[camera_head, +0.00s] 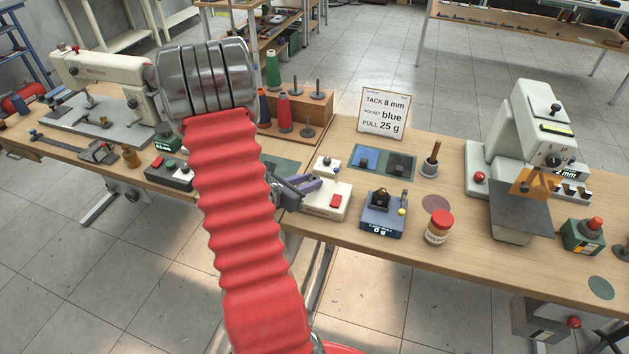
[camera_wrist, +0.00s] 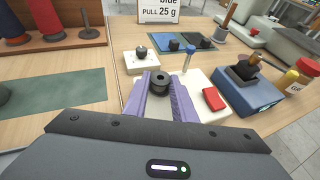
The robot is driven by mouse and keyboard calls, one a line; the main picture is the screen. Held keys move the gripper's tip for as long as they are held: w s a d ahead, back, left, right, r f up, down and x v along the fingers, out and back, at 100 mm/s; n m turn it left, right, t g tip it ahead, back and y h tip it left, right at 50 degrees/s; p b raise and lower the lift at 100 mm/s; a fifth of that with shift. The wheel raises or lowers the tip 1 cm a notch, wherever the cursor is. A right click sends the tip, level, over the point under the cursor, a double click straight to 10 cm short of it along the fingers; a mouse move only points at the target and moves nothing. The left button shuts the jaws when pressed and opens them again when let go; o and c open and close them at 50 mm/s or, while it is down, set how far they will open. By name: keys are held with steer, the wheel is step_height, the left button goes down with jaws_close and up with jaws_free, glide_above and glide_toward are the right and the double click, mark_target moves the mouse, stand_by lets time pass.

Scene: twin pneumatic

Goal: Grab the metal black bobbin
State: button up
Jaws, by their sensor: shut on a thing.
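A black bobbin (camera_wrist: 160,84) sits between the two purple fingers of my gripper (camera_wrist: 161,88) in the wrist view. The fingers are shut on it, close to a white device with a red button (camera_wrist: 211,98). In the head view my gripper (camera_head: 308,184) shows purple beside that white device (camera_head: 325,201), partly behind my red-sleeved arm; the held bobbin cannot be made out there. Two other small dark pieces lie on a blue pad (camera_head: 361,151) and a dark pad (camera_head: 407,175).
A blue scale (camera_head: 381,222) with a dark piece on top stands right of the white device, with a red-lidded jar (camera_head: 438,230) beyond it. A sign (camera_head: 384,112) and a wooden spool rack (camera_head: 309,128) stand behind. Sewing machines stand at both sides.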

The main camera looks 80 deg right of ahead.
steer(key=shift+c, duration=0.2)
step_height(320, 180, up, 10)
stand_by(0.8)
stand_by(0.5)
